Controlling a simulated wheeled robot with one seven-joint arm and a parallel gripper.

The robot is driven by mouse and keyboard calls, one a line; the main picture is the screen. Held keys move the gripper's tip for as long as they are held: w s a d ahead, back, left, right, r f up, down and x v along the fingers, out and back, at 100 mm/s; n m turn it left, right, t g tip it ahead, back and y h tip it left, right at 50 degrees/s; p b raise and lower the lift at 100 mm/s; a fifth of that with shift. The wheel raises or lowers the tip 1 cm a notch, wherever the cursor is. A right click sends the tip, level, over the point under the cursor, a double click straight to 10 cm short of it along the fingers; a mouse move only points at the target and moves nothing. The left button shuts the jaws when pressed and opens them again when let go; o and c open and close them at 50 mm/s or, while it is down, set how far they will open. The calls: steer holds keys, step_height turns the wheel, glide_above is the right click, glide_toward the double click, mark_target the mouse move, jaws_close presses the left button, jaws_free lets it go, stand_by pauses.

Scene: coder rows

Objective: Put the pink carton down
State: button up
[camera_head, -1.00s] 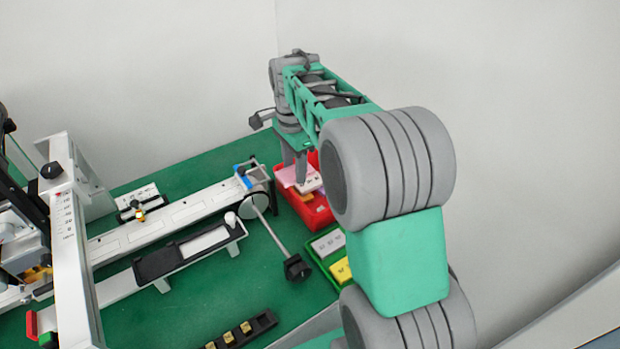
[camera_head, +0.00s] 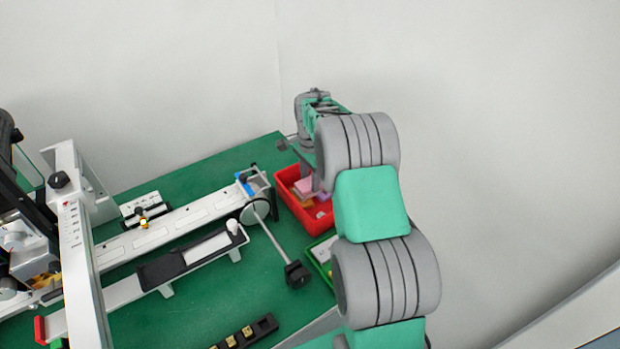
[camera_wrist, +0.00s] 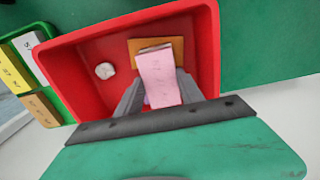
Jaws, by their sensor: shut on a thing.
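The pink carton (camera_wrist: 158,78) is between the two grey fingers of my gripper (camera_wrist: 155,92) in the wrist view, over the inside of a red bin (camera_wrist: 85,62). My gripper is shut on it. In the head view the pink carton (camera_head: 306,187) shows at the red bin (camera_head: 284,177), partly hidden by my arm. Whether the carton touches the bin floor or the things under it, I cannot tell.
In the wrist view an orange-brown block (camera_wrist: 172,46) and a crumpled white piece (camera_wrist: 105,70) lie in the red bin. A green tray (camera_wrist: 48,32) with yellow and pale cartons stands beside it. A long silver machine (camera_head: 180,220) stands left of the bin.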

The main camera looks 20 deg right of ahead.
mark_target(310, 182)
steer(key=shift+f+b, duration=0.3)
steer(key=shift+f, duration=0.25)
steer(key=o, duration=1.4)
steer(key=shift+o, duration=0.2)
steer(key=s+a+r+n, duration=0.2)
steer(key=r, duration=0.6)
steer(key=s+a+r+n, duration=0.1)
steer(key=s+r, duration=0.1)
steer(key=r, duration=0.7)
steer(key=s+a+f+n+t, duration=0.1)
steer(key=s+a+n, duration=0.2)
steer(key=s, duration=0.4)
steer(key=s+a+f+n+t, duration=0.1)
steer(key=s+a+n, duration=0.2)
steer(key=s+n, duration=0.2)
steer(key=s+a+f+n+t, duration=0.1)
steer(key=s+a+n, duration=0.2)
steer(key=s, duration=0.7)
steer(key=shift+a+n, duration=0.3)
steer(key=shift+n, duration=0.7)
